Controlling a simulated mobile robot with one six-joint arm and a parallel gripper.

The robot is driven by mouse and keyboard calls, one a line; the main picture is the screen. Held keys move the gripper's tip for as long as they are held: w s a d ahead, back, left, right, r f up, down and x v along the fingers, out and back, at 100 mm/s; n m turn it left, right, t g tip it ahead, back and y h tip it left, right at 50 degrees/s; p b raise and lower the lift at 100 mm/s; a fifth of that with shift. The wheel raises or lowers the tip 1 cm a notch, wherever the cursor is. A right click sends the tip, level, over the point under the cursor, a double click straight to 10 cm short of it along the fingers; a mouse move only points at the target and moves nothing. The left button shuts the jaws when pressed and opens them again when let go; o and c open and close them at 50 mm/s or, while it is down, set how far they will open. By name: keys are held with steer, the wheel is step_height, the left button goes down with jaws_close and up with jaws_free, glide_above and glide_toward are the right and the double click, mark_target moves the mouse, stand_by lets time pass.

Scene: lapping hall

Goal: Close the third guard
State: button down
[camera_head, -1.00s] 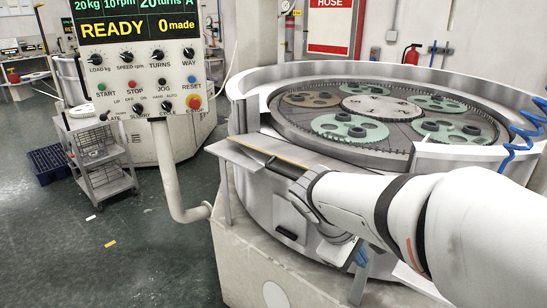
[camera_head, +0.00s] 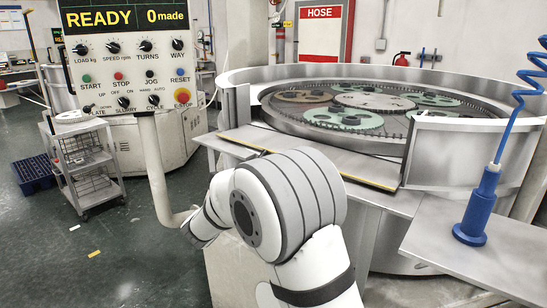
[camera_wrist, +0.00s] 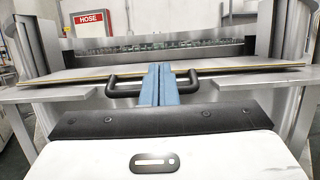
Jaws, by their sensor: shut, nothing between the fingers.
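The lapping machine has a round grey guard wall (camera_head: 460,152) with a gap at the front. A flat grey ledge with a yellow-striped front edge (camera_head: 310,165) spans that gap; it also shows in the wrist view (camera_wrist: 60,80). A black bar handle (camera_wrist: 125,90) sits just below the ledge in the wrist view. My gripper (camera_wrist: 160,68) has its two blue fingers shut and empty, in front of the handle's middle, which they hide. Whether they touch the handle I cannot tell. In the head view my arm hides the gripper.
A control panel (camera_head: 128,60) reading READY stands at the left on a white post. A wire cart (camera_head: 88,165) and a dark blue crate (camera_head: 35,172) are on the floor at left.

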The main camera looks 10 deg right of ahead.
steer(key=s+r+p+x, duration=0.1)
steer(key=r+x, duration=0.1)
steer(key=x, duration=1)
steer(key=shift+w+r, duration=0.15)
steer(key=shift+r, duration=0.3)
steer(key=shift+a, duration=0.2)
stand_by(0.7)
